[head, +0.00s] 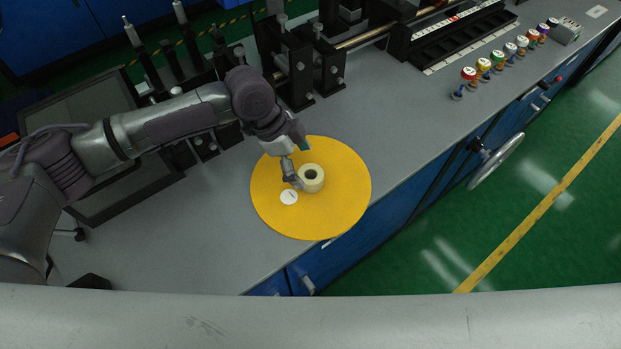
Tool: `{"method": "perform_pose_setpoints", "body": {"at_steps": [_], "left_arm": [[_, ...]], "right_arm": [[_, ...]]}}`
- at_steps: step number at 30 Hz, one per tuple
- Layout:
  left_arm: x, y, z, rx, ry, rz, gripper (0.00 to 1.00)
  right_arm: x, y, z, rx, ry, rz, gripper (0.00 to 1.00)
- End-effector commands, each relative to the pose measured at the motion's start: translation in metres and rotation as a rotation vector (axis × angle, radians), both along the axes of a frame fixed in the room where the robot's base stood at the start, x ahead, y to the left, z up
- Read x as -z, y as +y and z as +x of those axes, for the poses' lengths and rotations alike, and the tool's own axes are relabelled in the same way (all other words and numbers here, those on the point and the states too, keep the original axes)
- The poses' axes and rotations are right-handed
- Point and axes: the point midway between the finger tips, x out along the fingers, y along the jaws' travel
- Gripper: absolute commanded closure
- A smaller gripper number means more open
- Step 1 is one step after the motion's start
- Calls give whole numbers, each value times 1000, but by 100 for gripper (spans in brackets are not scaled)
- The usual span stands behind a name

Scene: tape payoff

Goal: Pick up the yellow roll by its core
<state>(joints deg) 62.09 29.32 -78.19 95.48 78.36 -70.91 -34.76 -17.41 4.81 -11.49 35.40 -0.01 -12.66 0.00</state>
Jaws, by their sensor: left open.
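The yellow roll (335,210) is a wide flat disc lying on the grey bench top, close to its front edge. Its core (313,184) is a pale cream ring with a dark hole, standing up at the middle of the disc. My left gripper (294,182) points down over the disc, right beside the left side of the core. It is open; I cannot tell whether a finger touches the core. My right gripper is not in view.
Black machine fixtures (300,75) stand behind the roll. A dark framed panel (75,130) lies at the left. Several coloured buttons (485,66) line the bench at the upper right. A handwheel (495,162) juts from the blue front.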

Motion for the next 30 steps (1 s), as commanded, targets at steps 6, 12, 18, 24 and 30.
{"method": "perform_pose_setpoints", "body": {"at_steps": [6, 12, 18, 24, 30], "left_arm": [[25, -14, 0, 2, 3, 2, 9], [45, -21, 0, 0, 1, 1, 9], [46, -21, 0, 0, 1, 1, 9], [46, -21, 0, 0, 1, 1, 38], [46, -21, 0, 0, 1, 1, 71]], "right_arm": [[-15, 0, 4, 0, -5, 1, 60], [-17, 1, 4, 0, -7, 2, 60], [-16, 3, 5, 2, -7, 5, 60], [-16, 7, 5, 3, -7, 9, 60], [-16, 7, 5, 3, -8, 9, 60]]}}
